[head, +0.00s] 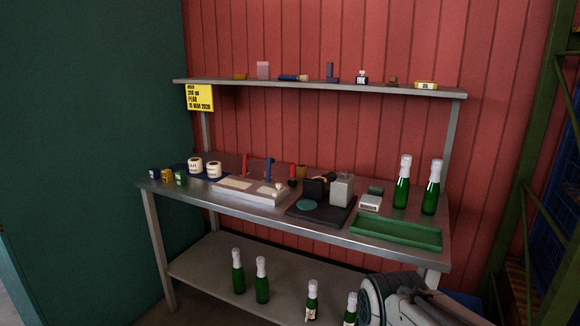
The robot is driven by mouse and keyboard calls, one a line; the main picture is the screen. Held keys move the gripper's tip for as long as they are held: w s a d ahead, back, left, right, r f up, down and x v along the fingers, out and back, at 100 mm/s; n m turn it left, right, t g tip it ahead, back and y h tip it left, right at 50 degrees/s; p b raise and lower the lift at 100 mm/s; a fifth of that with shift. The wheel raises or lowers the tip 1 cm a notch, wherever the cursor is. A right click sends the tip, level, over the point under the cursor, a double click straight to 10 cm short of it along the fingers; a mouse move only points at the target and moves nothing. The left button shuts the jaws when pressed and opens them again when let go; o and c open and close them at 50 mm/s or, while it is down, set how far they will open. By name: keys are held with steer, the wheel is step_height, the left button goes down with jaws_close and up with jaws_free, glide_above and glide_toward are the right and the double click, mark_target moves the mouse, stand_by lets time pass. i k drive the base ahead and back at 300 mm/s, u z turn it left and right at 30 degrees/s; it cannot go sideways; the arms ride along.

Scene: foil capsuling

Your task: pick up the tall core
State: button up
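No thing in the head view can be told for certain as the tall core. Upright narrow things on the metal bench (190,203) include a red one (245,165) and a blue one (268,170) behind a pale board (262,196). A short brown cylinder (301,171) stands to their right, partly hidden by a black block. Another upright blue piece (329,72) stands on the shelf above. Part of my arm shows at the bottom right, in front of the bench. My gripper's fingers are not in view.
Two green bottles (402,185) stand at the bench's right end, behind a green tray (395,232). A dark mat (320,214) bears a grey block (341,190). Two white rolls (195,165) sit at left. More bottles (238,272) stand on the lower shelf.

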mark_target(302, 169)
steer(key=u, duration=1.15)
steer(key=i, duration=2.55)
steer(key=z, duration=1.2)
